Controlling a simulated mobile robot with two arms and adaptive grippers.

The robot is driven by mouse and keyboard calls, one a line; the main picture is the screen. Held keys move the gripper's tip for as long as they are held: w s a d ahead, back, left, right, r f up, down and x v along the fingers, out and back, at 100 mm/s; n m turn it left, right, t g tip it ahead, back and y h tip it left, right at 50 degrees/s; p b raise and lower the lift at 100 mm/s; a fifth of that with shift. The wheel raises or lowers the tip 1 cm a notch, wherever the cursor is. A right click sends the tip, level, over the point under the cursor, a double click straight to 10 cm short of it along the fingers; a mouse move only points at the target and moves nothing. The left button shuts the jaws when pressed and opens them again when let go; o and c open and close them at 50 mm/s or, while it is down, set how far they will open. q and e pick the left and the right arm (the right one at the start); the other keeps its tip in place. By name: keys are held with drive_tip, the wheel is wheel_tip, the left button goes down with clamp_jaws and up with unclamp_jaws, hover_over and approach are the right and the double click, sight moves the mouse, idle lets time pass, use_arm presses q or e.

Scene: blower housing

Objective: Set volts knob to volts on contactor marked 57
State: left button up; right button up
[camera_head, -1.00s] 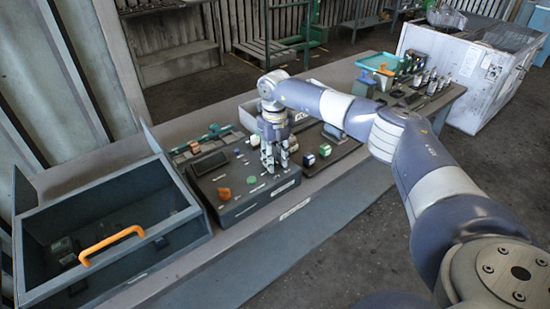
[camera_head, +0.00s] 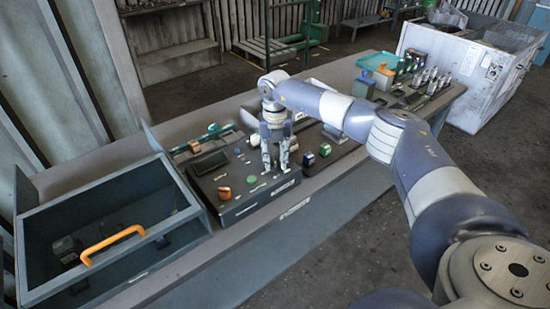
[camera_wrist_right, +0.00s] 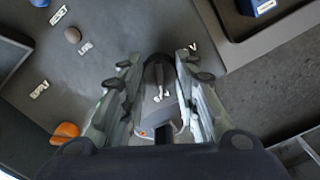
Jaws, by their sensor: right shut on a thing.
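A dark knob (camera_wrist_right: 158,82) with white marks stands on the control panel (camera_head: 240,209), beside a printed V in the right wrist view. My right gripper (camera_head: 276,168) points down at the panel, its fingers shut on either side of this knob; in the right wrist view the fingers (camera_wrist_right: 158,66) flank it. The fingers hide the knob in the head view. The blue one shows partly in the right wrist view (camera_wrist_right: 260,6). No number 57 is readable. My left gripper is not in view.
An orange knob (camera_head: 224,193) and a green button (camera_head: 252,181) sit on the panel near my gripper. Bottles and small containers (camera_head: 430,78) crowd the bench's far right end.

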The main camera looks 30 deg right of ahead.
sight(275, 160)
drive_tip(key=shift+w+r, duration=0.15)
drive_tip(key=o, duration=1.1)
wheel_tip(275, 160, up, 12)
idle(0.3)
